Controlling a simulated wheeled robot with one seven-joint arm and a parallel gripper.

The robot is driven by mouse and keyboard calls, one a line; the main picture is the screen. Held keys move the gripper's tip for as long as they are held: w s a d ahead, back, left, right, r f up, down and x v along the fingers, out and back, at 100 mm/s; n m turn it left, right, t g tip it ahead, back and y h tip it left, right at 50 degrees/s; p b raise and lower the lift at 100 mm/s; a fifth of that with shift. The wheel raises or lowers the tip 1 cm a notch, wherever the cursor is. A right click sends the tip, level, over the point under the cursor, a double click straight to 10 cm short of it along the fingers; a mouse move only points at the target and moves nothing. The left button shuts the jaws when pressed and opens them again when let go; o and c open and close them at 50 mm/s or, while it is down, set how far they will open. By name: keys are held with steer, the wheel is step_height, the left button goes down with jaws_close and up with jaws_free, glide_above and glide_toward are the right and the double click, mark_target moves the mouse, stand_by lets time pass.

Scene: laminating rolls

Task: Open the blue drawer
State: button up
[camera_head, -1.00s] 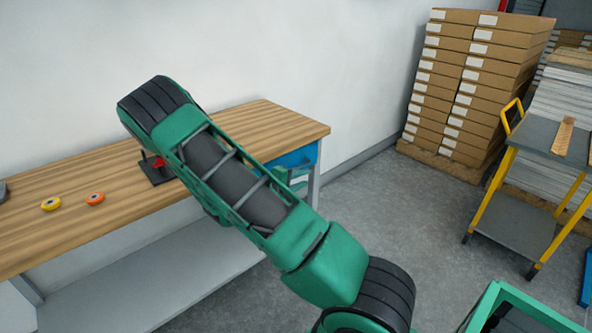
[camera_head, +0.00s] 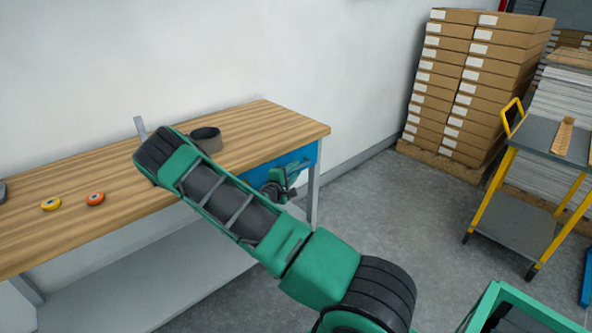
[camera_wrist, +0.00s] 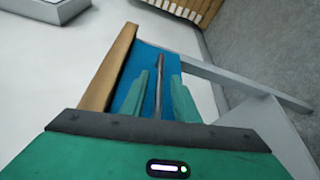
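The blue drawer (camera_head: 302,160) is under the right end of the wooden workbench. Its front looks flush with the bench and fills the wrist view (camera_wrist: 154,62) ahead of my gripper. A grey bar handle (camera_wrist: 159,78) runs along the front. My gripper (camera_head: 284,178) is at the drawer front. In the wrist view its two green fingers (camera_wrist: 160,92) are apart, one on each side of the handle, with gaps visible between fingers and bar. My arm hides part of the drawer's left side in the head view.
A yellow-framed cart (camera_head: 535,140) and stacked boxes (camera_head: 470,85) stand right. The floor (camera_head: 400,225) before the drawer is clear.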

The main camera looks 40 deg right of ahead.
mark_target(298, 167)
steer(key=shift+x, duration=1.5)
jaws_close()
